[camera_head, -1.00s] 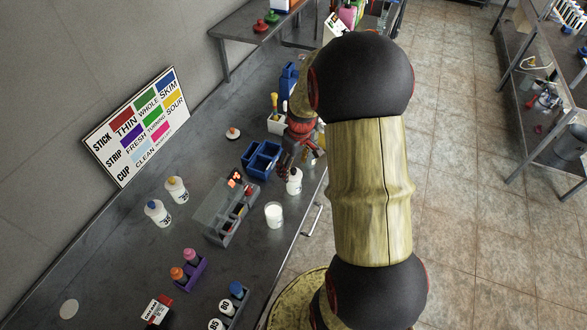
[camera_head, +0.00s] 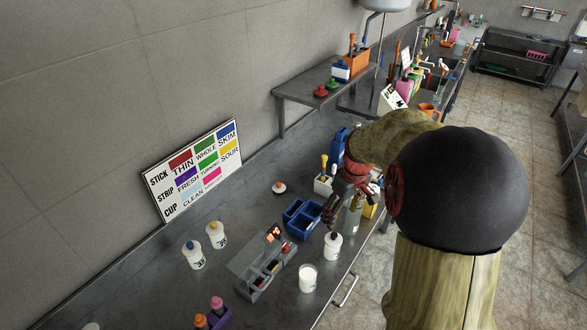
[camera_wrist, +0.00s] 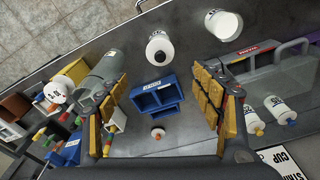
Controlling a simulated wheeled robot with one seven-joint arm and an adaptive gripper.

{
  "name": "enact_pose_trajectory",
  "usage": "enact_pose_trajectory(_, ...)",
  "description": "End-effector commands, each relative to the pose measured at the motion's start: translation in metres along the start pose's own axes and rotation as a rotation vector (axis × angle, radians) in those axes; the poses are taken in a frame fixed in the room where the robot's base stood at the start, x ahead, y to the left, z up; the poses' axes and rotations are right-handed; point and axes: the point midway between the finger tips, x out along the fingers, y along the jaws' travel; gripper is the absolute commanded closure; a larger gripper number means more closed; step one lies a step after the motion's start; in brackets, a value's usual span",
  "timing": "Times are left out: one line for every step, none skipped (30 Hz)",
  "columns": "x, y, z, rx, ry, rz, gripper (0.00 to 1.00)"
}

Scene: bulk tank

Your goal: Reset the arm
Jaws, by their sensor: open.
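My gripper (camera_head: 338,212) is over the steel bench, pointing down, with its fingers spread. In the wrist view my gripper (camera_wrist: 162,82) has two yellow-padded fingers wide apart with nothing between them. A blue divided bin (camera_head: 302,217) lies below and left of it; the bin (camera_wrist: 157,97) shows between the fingers in the wrist view. A white bottle with a dark cap (camera_head: 333,246) stands close to the gripper on the near side. A greyish clear container (camera_wrist: 104,72) appears beside the left finger; I cannot tell whether they touch.
A grey caddy (camera_head: 262,268) and a white cup (camera_head: 308,279) stand nearer on the bench. Two white bottles (camera_head: 195,256) stand by the wall under a colour chart (camera_head: 195,172). A raised shelf (camera_head: 300,93) is behind. The floor (camera_head: 480,105) at right is clear.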

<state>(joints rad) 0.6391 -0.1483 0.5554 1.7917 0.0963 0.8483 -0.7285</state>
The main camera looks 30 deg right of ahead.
Motion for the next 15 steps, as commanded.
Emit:
enact_pose_trajectory(0.000, 0.000, 0.000, 0.000, 0.000, 0.000, 0.33)
enact_pose_trajectory(0.000, 0.000, 0.000, 0.000, 0.000, 0.000, 0.33)
enact_pose_trajectory(0.000, 0.000, 0.000, 0.000, 0.000, 0.000, 0.33)
enact_pose_trajectory(0.000, 0.000, 0.000, 0.000, 0.000, 0.000, 0.33)
enact_pose_trajectory(0.000, 0.000, 0.000, 0.002, 0.000, 0.000, 0.33)
enact_pose_trajectory(0.000, 0.000, 0.000, 0.010, 0.000, 0.000, 0.33)
enact_pose_trajectory(0.000, 0.000, 0.000, 0.019, 0.000, 0.000, 0.33)
enact_pose_trajectory(0.000, 0.000, 0.000, 0.032, 0.000, 0.000, 0.33)
enact_pose_trajectory(0.000, 0.000, 0.000, 0.056, -0.001, -0.001, 0.33)
enact_pose_trajectory(0.000, 0.000, 0.001, 0.076, -0.003, -0.001, 0.33)
enact_pose_trajectory(0.001, -0.001, 0.003, 0.100, -0.008, -0.003, 0.33)
enact_pose_trajectory(0.005, -0.005, 0.008, 0.137, -0.021, -0.009, 0.33)
enact_pose_trajectory(0.008, -0.009, 0.014, 0.168, -0.033, -0.015, 0.33)
enact_pose_trajectory(0.009, -0.012, 0.020, 0.201, -0.043, -0.018, 0.33)
enact_pose_trajectory(0.008, -0.018, 0.028, 0.246, -0.053, -0.019, 0.33)
